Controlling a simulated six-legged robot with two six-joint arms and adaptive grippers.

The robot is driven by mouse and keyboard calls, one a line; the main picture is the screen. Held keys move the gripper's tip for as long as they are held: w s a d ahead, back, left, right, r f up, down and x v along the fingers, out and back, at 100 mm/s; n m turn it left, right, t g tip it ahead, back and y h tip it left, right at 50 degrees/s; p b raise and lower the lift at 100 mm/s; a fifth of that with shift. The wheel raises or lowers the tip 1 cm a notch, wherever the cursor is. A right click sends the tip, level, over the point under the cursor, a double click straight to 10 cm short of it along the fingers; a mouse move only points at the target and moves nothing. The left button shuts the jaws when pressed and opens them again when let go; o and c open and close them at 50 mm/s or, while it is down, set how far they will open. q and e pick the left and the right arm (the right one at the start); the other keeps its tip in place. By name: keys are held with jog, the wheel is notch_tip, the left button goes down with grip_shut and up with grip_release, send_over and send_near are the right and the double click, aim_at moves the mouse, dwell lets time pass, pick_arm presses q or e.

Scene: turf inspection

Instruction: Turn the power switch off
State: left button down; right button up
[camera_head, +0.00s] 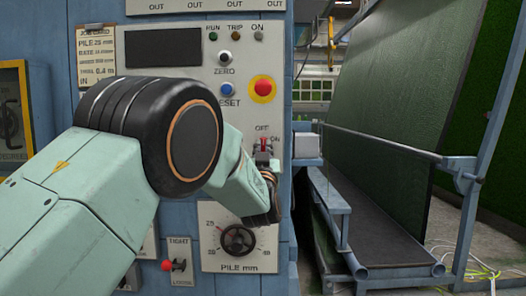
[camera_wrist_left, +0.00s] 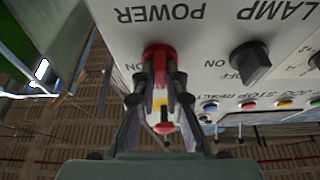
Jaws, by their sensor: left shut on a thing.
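The power switch (camera_wrist_left: 157,52) shows in the left wrist view under an upside-down POWER label. It has a red base, and its lever has a yellow band and a red tip between my fingers. My left gripper (camera_wrist_left: 161,75) is shut on the lever, with a dark finger on each side. In the head view my left gripper (camera_head: 271,195) is mostly hidden behind its own wrist, at the right edge of the blue console. I cannot tell the switch position. My right gripper is not in view.
The lamp knob (camera_wrist_left: 250,62) is beside the switch. The console carries a red stop button (camera_head: 263,88), a blue reset button (camera_head: 227,90), a pile dial (camera_head: 238,240) and a tight/loose lever (camera_head: 175,265). A metal frame with green turf (camera_head: 400,110) stands on the right.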

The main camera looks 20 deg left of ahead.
pick_arm(q)
jog(key=shift+f+n, duration=0.3)
jog(key=shift+n, duration=0.1)
jog(key=c, duration=1.4)
grip_release()
jog(key=shift+w+r, duration=0.1)
jog(key=shift+r, duration=0.1)
jog(key=shift+s+d+f, duration=0.2)
jog(key=shift+s+f, duration=0.1)
jog(key=shift+s, duration=0.25)
jog(key=v, duration=0.6)
jog(key=shift+s+d, duration=0.1)
jog(key=shift+s, duration=0.1)
